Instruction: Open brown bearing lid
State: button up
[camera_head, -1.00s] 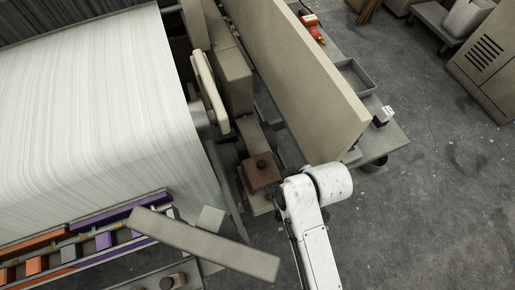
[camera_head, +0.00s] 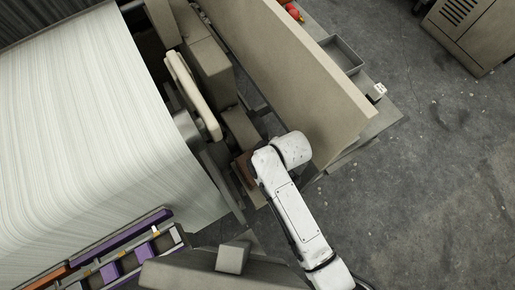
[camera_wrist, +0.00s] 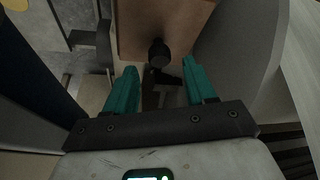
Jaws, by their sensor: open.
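The brown bearing lid (camera_wrist: 185,22) fills the top middle of the wrist view. A dark round knob (camera_wrist: 159,53) sits at its near edge. My gripper (camera_wrist: 158,78) is open, with its two teal fingers pointing toward the lid, one on each side of the knob's line. The knob appears just beyond or level with the fingertips, and I see no contact. In the head view only a sliver of the brown lid (camera_head: 241,167) shows; my white arm covers the rest and hides the gripper.
White warp sheet (camera_head: 80,130) covers the left. A tall beige panel (camera_head: 285,75) stands right of the lid, with a grey tray (camera_head: 341,54) beyond it. A rounded grey part (camera_wrist: 235,45) is close beside my right finger. Open floor (camera_head: 430,170) lies to the right.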

jog(key=shift+x, duration=1.55)
jog(key=shift+c, duration=0.5)
grip_shut()
